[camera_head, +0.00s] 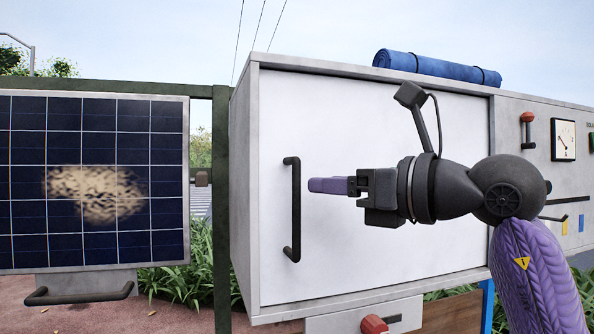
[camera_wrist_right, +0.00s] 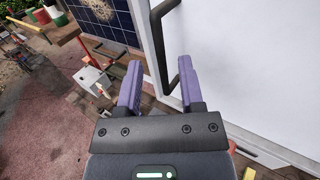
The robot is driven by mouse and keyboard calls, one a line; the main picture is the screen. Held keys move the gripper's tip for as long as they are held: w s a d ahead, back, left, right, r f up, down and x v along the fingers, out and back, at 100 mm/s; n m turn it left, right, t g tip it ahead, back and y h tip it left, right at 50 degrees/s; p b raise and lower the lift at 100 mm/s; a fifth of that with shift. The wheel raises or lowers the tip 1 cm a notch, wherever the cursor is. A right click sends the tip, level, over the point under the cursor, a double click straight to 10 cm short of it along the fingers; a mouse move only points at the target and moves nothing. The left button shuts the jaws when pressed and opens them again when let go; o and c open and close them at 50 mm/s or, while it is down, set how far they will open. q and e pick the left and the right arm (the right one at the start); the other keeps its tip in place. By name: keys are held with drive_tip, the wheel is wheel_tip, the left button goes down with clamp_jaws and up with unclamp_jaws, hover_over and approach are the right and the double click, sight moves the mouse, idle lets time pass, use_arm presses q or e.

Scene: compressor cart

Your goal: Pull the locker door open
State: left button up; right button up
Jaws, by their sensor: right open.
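The locker door (camera_head: 360,130) is a flat white panel on a grey cabinet, and it looks shut. Its handle (camera_head: 291,210) is a black upright bar near the door's left edge. My right gripper (camera_head: 310,185) is open and empty, pointing left in front of the door. Its purple fingertips are just right of the handle and look apart from it. In the right wrist view, the handle (camera_wrist_right: 157,40) shows in the gap between the two open fingers (camera_wrist_right: 158,72), seemingly beyond their tips. The door (camera_wrist_right: 225,60) fills the right side there. My left gripper is in neither view.
A solar panel (camera_head: 100,235) with a tan patch stands left, with a dark handle (camera_head: 80,294) below. A blue roll (camera_head: 437,68) lies on the cabinet top. A red knob (camera_head: 374,325) is below the door. A gauge (camera_head: 563,140) is at right. Space before the handle looks clear.

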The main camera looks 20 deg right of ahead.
drive_tip(key=p+x, duration=0.2)
drive_tip(key=x, duration=0.4)
clamp_jaws()
idle(1.2)
